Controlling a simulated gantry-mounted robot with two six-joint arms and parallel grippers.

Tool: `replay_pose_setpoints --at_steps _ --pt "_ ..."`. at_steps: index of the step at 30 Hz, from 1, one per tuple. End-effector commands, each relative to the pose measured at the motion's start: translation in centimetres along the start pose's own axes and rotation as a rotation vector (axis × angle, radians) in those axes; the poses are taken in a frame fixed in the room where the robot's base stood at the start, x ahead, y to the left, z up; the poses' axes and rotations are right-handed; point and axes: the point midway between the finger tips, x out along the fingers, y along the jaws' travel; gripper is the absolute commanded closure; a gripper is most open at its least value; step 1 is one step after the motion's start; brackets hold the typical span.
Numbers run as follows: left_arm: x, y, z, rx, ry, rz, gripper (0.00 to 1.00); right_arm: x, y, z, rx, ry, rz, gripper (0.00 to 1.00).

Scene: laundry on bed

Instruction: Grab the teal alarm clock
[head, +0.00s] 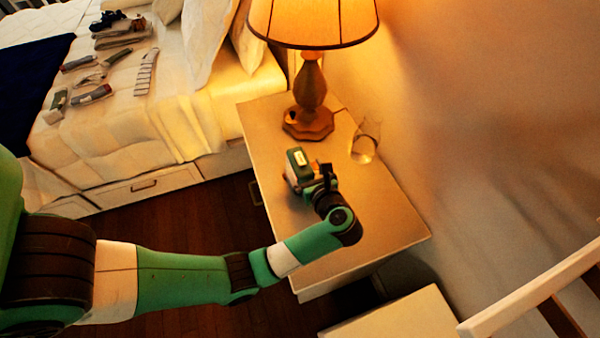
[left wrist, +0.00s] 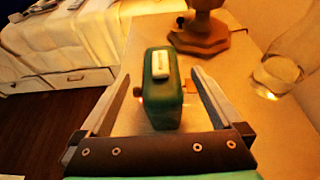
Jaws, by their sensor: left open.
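The teal alarm clock (head: 298,165) stands on the nightstand (head: 390,220), in front of the lamp. In the left wrist view the clock (left wrist: 161,95) is upright, with a pale button on its top. My left gripper (head: 318,172) is at the clock in the head view. In the left wrist view the left gripper (left wrist: 160,85) is open, with one finger on each side of the clock. Gaps show between the fingers and the clock's body. My right gripper is not in view.
A lit lamp (head: 309,90) stands just behind the clock, and a clear glass (head: 365,145) is to its right. The bed (head: 110,130) with folded laundry is at the left. A white rail (head: 530,290) is at the lower right. The nightstand's near part is clear.

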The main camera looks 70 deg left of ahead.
Motion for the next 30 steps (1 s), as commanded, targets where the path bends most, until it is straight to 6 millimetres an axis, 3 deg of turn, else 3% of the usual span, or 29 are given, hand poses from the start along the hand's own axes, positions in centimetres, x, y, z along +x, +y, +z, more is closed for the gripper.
replay_pose_setpoints --at_steps 5,12,20,30 --pt "1.0 0.0 -0.2 0.0 0.0 0.002 0.0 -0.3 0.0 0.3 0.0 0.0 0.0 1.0" --pt "4.8 0.0 -0.3 0.0 0.0 0.003 0.0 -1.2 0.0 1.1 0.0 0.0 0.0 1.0" --pt "5.2 -0.1 -0.1 0.0 0.0 0.0 0.0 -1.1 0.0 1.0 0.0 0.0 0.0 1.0" --pt "5.2 -0.1 -0.1 0.0 -0.001 0.0 0.59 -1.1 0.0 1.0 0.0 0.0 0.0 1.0"
